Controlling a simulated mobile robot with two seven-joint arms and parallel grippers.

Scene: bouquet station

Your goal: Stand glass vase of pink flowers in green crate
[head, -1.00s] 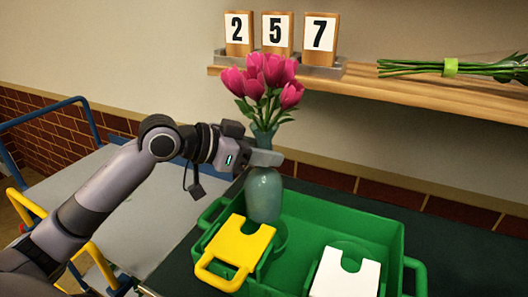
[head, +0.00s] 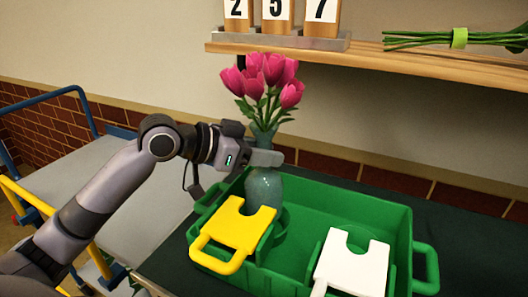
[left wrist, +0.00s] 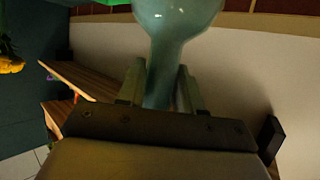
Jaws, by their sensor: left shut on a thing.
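The glass vase (head: 264,187), blue-green and upright, holds pink flowers (head: 266,80) with green leaves. My left gripper (head: 262,158) is shut on the vase's neck, which also shows between the fingers in the left wrist view (left wrist: 160,88). The green crate (head: 396,232) stands on a dark table. The vase is at the crate's back left, by the notch of a yellow plate (head: 232,230). The plate hides the vase's bottom, so I cannot tell if it touches the crate floor. My right gripper is not in view.
A white notched plate (head: 352,262) is at the crate's right. A wooden shelf (head: 400,62) behind holds number blocks (head: 278,15) and a wrapped bundle of green stems (head: 425,40). A grey cart (head: 75,180) stands at the left.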

